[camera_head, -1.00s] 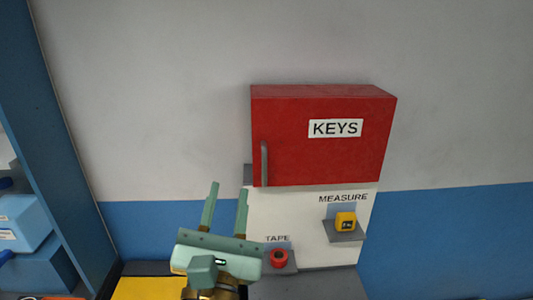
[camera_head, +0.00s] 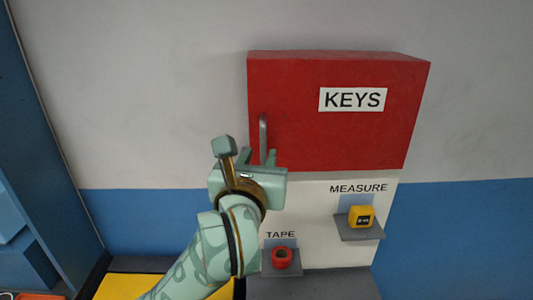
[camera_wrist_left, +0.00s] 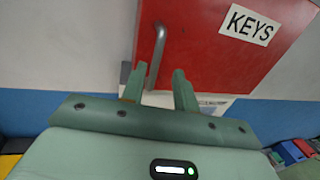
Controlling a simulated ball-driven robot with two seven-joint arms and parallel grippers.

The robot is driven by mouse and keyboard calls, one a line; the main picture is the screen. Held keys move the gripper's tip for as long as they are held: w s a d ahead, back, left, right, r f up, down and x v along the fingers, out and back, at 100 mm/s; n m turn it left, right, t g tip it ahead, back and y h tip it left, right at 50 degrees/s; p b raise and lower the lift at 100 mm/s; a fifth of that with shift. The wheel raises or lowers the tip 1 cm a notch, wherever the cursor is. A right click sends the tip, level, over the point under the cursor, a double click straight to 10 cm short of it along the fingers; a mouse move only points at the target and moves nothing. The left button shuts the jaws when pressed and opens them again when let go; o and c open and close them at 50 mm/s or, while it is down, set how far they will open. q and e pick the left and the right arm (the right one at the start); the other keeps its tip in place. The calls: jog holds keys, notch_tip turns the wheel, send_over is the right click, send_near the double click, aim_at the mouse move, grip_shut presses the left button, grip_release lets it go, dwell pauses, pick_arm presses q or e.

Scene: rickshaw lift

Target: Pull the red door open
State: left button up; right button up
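The red door (camera_head: 300,140) is the front of a red wall cabinet labelled KEYS, and it looks closed. Its grey upright handle (camera_head: 263,130) is near the door's left edge. My left gripper (camera_head: 261,155) is at the handle's lower end, its fingers pointing toward the door. In the left wrist view, the left gripper (camera_wrist_left: 158,75) is open, with one finger on each side of the lower part of the handle (camera_wrist_left: 158,50). I see a gap on both sides, so the fingers do not grip it. My right gripper is in neither view.
Below the cabinet, a white panel (camera_head: 310,215) carries a red tape roll (camera_head: 281,257) and a yellow tape measure (camera_head: 361,216) on small grey shelves. A blue shelf unit (camera_head: 45,190) stands at the left. The wall left of the cabinet is bare.

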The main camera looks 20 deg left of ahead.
aim_at(262, 140)
pick_arm(q)
jog(key=w, duration=0.1)
jog(key=w+a, duration=0.1)
jog(key=w, duration=0.1)
jog(key=shift+w+a+r, duration=0.15)
jog(key=shift+r, duration=0.25)
jog(key=w, duration=0.3)
jog(key=shift+w+f, duration=0.15)
jog(key=shift+w, duration=0.4)
jog(key=shift+a, duration=0.2)
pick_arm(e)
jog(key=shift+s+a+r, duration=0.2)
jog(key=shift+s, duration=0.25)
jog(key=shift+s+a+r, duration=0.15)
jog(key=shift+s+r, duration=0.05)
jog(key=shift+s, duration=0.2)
pick_arm(q)
grip_shut()
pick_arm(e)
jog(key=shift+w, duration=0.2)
